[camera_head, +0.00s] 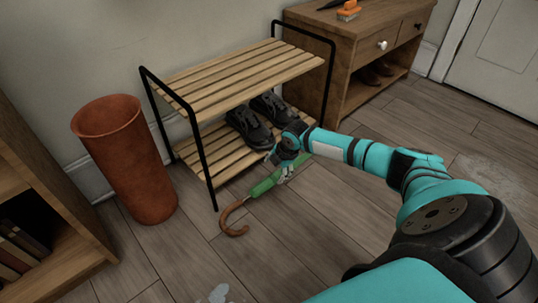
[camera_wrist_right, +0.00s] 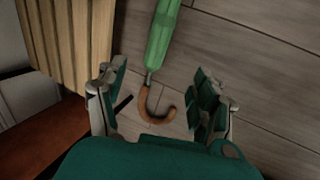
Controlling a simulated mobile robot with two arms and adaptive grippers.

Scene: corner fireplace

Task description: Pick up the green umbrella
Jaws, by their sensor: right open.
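The green umbrella (camera_head: 263,186) lies on the floor in front of the shoe rack, its brown hooked handle (camera_head: 229,222) toward the bottom left in the head view. My right gripper (camera_head: 284,171) is over the umbrella and hides part of it. In the right wrist view the green canopy (camera_wrist_right: 163,35) runs up to the top edge and the hook (camera_wrist_right: 154,112) curves below it. The open fingers of my right gripper (camera_wrist_right: 157,88) stand on either side of the umbrella, with nothing held. My left gripper is not in view.
The slatted shoe rack (camera_head: 240,75) with dark shoes (camera_head: 250,128) stands close behind the umbrella. A rust-coloured bin (camera_head: 130,165) stands left of it. A wooden cabinet (camera_head: 355,45) is at the back, and a bookshelf (camera_head: 45,205) is at left. The floor in front is mostly clear.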

